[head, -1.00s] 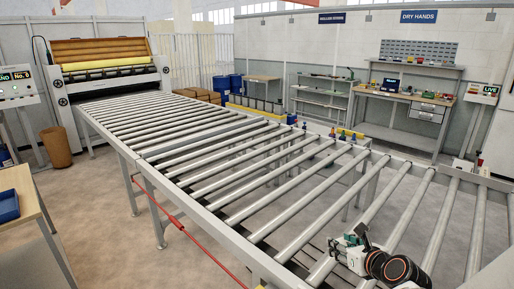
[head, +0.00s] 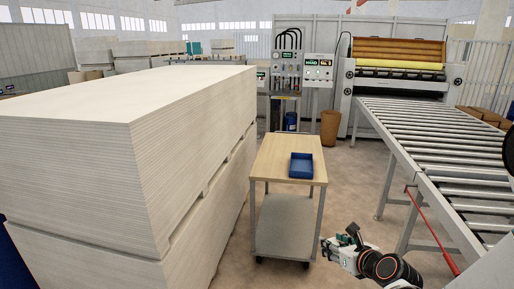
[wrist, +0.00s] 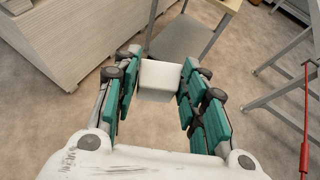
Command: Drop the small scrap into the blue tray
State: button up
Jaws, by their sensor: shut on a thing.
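My gripper (wrist: 160,85) is shut on a small white block, the scrap (wrist: 160,78), held between its green-padded fingers in the wrist view. In the head view my gripper (head: 335,246) is at the lower right, in front of and below the cart; the scrap is hard to make out there. The blue tray (head: 301,175) is a shallow open box on the wooden top of a cart (head: 275,165). It looks empty. My gripper is apart from the tray, nearer to the camera and to its right.
A tall stack of pale boards (head: 190,140) stands close left of the cart. Control panels (head: 287,65) and a brown bin (head: 330,127) stand behind. Open floor lies between cart and conveyor.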

aim_at(304, 168)
jog(key=i+j+u, duration=0.25)
jog(key=i, duration=0.55)
jog(key=i+j+u, duration=0.1)
jog(key=i+u, duration=0.15)
jog(key=i, duration=0.6)
jog(key=i+j+z, duration=0.1)
jog(key=i+z, duration=0.2)
jog(key=i, duration=0.15)
jog(key=i+j+z, duration=0.3)
jog(key=i, duration=0.15)
jog(key=i+j+z, duration=0.25)
jog(key=i, duration=0.15)
